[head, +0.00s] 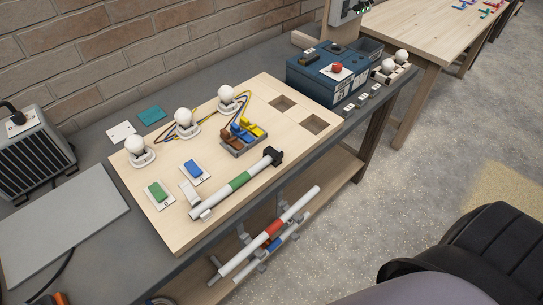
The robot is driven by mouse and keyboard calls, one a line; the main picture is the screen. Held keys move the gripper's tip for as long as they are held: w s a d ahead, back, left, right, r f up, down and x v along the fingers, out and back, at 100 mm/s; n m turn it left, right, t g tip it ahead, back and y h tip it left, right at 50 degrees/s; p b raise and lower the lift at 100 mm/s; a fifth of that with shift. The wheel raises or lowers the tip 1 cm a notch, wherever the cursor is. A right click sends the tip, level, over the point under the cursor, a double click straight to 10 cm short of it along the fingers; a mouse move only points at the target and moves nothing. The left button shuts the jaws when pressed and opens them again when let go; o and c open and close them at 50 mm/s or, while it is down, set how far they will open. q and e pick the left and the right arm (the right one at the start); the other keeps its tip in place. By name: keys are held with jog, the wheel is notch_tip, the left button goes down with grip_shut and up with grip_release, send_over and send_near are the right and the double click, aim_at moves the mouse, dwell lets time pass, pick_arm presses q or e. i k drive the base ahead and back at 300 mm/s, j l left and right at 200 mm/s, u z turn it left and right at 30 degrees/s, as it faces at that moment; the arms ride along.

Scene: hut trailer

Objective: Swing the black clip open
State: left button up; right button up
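The black clip (273,157) sits at the right end of a white tube with a green band (238,181), on the front part of the pale wooden board (158,222). It appears closed around the tube end, but it is too small to be sure. Neither of my grippers is in view.
A green switch (158,191), a blue switch (193,169), several bulbs and coloured lever connectors (243,137) stand behind the tube. More tubes (270,232) hang below the board's front edge. A blue box with a red button (337,68) stands right. A black rounded shape (490,250) fills the lower right.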

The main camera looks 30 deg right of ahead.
aim_at(270, 152)
jog(key=z, duration=0.85)
jog(key=j+z, duration=0.1)
jog(key=k+j, duration=0.05)
